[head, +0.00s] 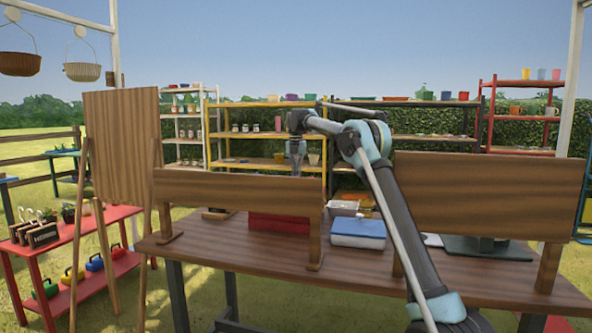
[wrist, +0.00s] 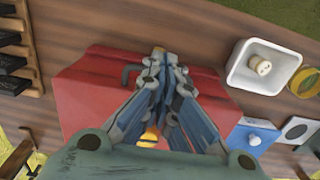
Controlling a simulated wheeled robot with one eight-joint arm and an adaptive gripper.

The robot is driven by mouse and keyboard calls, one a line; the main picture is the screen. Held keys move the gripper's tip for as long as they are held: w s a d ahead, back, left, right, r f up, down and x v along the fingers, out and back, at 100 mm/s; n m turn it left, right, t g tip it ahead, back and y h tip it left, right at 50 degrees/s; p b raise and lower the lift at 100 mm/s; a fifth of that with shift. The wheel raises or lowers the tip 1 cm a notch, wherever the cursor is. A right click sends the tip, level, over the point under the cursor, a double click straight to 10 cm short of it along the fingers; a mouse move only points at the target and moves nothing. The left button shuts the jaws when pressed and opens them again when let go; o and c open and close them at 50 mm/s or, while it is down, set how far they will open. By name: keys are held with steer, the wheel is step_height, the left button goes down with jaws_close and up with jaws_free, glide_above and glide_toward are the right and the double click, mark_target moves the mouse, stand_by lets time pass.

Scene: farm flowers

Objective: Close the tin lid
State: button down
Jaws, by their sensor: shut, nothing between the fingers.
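A red box (head: 278,223), seemingly the tin, stands on the wooden table, partly hidden behind a wooden board in the head view. In the wrist view the red box (wrist: 90,98) lies beneath my gripper (wrist: 163,55), with a small dark hook-shaped piece (wrist: 130,75) near its upper edge. I cannot tell how far its lid is open, as the fingers cover its middle. A small yellow-orange item (wrist: 149,137) shows between the fingers. In the head view my gripper (head: 296,172) points down above the table, behind the board. Its fingers are shut and empty.
A blue-topped box (head: 357,230) stands right of the red box. A white tray (wrist: 262,66) and a yellow ring (wrist: 305,82) lie to the right in the wrist view. Dark items in a wooden rack (wrist: 14,60) are at left. Upright wooden boards (head: 240,187) line the table's near side.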

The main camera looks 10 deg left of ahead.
steer(key=shift+w+f+g, duration=0.15)
steer(key=shift+f+g, duration=0.1)
steer(key=shift+f, duration=0.3)
steer(key=shift+w+f+g, duration=0.15)
steer(key=shift+f+g, duration=0.1)
steer(key=shift+f, duration=0.3)
step_height(320, 180, up, 7)
steer(key=shift+w+r, duration=0.15)
steer(key=shift+w, duration=0.15)
